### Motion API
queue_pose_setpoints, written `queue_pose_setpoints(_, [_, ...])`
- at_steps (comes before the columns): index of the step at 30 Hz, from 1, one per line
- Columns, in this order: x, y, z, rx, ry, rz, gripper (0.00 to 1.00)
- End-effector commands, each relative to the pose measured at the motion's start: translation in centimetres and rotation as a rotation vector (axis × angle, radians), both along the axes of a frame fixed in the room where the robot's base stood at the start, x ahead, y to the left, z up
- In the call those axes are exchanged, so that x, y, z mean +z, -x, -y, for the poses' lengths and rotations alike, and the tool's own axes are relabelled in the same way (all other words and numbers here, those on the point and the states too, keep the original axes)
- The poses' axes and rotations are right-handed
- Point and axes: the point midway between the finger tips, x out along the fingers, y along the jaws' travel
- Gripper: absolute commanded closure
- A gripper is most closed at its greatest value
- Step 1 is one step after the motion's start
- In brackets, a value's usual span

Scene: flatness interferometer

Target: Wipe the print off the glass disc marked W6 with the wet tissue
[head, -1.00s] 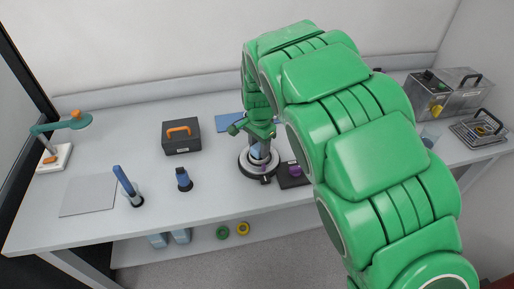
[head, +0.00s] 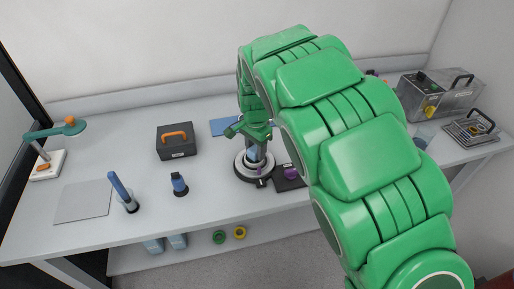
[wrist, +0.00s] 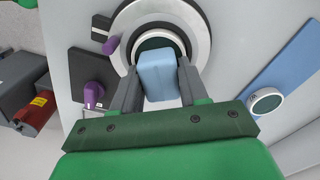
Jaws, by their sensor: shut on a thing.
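My gripper (wrist: 157,88) is shut on a light blue folded pad (wrist: 158,72), which looks like the wet tissue; it also shows in the head view (head: 252,153). The pad is over a dark green disc face (wrist: 150,44) inside a white ring on a round grey stand (wrist: 203,45). I cannot tell whether pad and disc touch. The pad and fingers hide part of the disc; no W6 mark or print is readable. In the head view, my gripper (head: 257,146) points down over the stand (head: 241,170).
A dark plate with a purple knob (wrist: 93,93) is beside the stand. Another rimmed disc (wrist: 265,102) is on a blue mat (wrist: 290,68).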

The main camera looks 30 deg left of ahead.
Motion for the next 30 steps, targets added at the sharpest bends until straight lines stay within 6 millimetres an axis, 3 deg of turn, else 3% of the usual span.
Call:
queue_pose_setpoints(22, [-0.1, 2.0, -0.3, -0.001, 0.001, -0.002, 0.88])
queue_pose_setpoints(30, [0.0, 1.5, -0.2, -0.001, 0.001, -0.001, 0.88])
